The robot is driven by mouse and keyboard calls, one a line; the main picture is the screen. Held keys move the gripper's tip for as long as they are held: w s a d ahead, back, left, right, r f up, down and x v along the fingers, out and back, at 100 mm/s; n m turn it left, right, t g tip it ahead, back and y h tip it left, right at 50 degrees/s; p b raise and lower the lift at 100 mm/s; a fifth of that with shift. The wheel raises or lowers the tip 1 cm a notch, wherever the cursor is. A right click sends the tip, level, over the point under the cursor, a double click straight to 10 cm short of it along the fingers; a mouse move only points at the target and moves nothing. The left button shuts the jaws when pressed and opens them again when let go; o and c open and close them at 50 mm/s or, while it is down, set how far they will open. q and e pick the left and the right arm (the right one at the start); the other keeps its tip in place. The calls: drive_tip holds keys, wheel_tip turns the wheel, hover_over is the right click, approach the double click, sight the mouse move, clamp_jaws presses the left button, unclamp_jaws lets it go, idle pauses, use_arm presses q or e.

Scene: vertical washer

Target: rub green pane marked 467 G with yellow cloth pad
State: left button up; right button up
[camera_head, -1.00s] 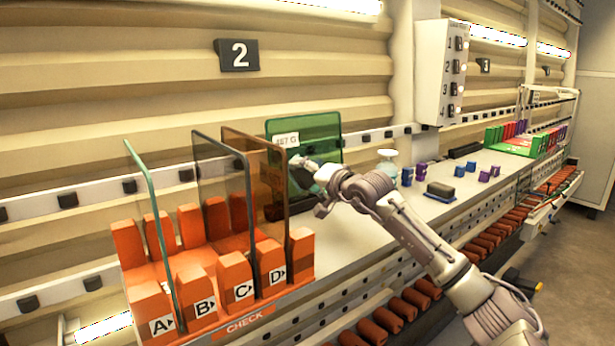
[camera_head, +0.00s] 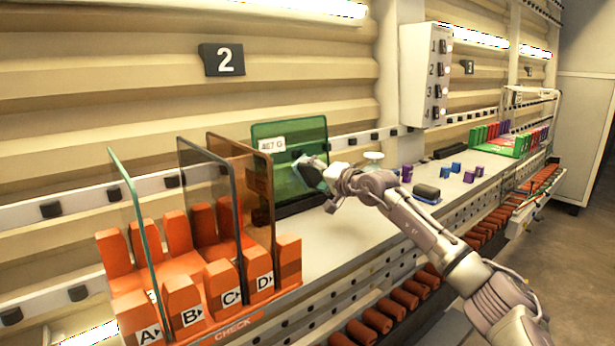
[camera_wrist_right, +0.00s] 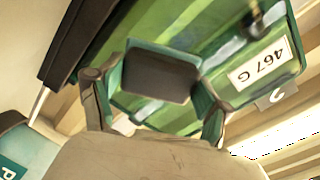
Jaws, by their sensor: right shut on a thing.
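The green pane (camera_head: 290,135) stands upright on the counter behind the rack, with a white 467 G label (camera_head: 271,145) at its upper left. In the right wrist view the green pane (camera_wrist_right: 215,60) fills the background, its label upside down, with pale streaks on the glass. My right gripper (camera_head: 312,172) is in front of the pane's lower right part. It is shut on a dark grey pad (camera_wrist_right: 160,76) held between its fingers; no yellow shows on the visible side. I cannot tell whether the pad touches the glass. My left gripper is not in view.
An orange rack (camera_head: 168,303) marked A to D holds clear, grey and amber panes at the left. A dark block on a blue base (camera_head: 427,194), small blue and purple blocks, and a pale round-topped object (camera_head: 373,157) stand to the right.

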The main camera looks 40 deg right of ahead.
sight(291, 177)
drive_tip(key=shift+w+d+b, duration=0.15)
drive_tip(key=shift+d+b, duration=0.45)
drive_tip(key=shift+d, duration=1.4)
drive_tip(key=shift+r, duration=0.1)
drive_tip(key=shift+a+p, duration=0.4)
drive_tip(key=shift+a, duration=0.5)
drive_tip(key=shift+s+a, duration=0.2)
drive_tip(key=shift+a, duration=1.6)
drive_tip(key=shift+s+a, duration=0.1)
drive_tip(key=shift+a, duration=0.85)
drive_tip(key=shift+a+f+b, duration=0.2)
drive_tip(key=shift+a+b, duration=0.2)
drive_tip(key=shift+a, duration=0.1)
drive_tip(key=shift+s+a+r+b, duration=0.15)
drive_tip(key=shift+a+b, duration=0.5)
drive_tip(key=shift+a, duration=0.65)
drive_tip(key=shift+d, duration=0.1)
